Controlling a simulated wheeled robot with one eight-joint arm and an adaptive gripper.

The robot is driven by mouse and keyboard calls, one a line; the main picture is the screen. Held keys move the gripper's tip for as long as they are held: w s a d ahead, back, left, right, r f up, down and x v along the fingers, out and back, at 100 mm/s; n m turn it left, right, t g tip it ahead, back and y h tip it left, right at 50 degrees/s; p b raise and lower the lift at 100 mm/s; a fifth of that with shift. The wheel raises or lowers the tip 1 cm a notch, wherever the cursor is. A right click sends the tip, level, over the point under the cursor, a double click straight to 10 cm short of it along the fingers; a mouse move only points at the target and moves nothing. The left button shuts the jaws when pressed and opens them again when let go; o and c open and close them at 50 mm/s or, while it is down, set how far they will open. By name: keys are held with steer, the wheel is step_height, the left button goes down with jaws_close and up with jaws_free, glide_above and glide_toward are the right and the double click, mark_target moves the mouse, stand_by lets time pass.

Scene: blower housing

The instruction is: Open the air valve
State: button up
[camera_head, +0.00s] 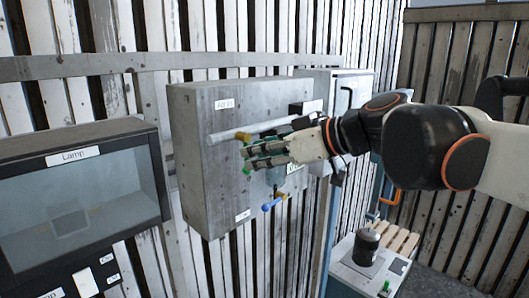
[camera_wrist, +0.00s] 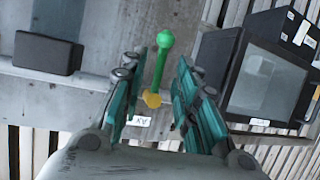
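A green valve handle (camera_wrist: 161,58) with a yellow base (camera_wrist: 152,99) shows in the wrist view, between my gripper's two fingers in the picture. My gripper (camera_wrist: 162,66) is open, with a gap on either side of the handle; how deep the handle sits between them is unclear. In the head view my gripper (camera_head: 246,158) is at the front of a grey box (camera_head: 205,150), its fingers largely hiding the green handle. A blue valve handle (camera_head: 272,204) sits below it on the box.
A pale horizontal pipe or bar (camera_head: 240,130) runs just above my fingers. A lamp box (camera_head: 80,195) with a glass front stands at left. A grey cabinet (camera_head: 355,82) and a low stand with a dark canister (camera_head: 366,247) are at right.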

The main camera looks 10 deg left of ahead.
steer(key=shift+p+x, duration=0.35)
steer(key=shift+x, duration=1.85)
jaws_close()
steer(key=shift+s+f, duration=0.1)
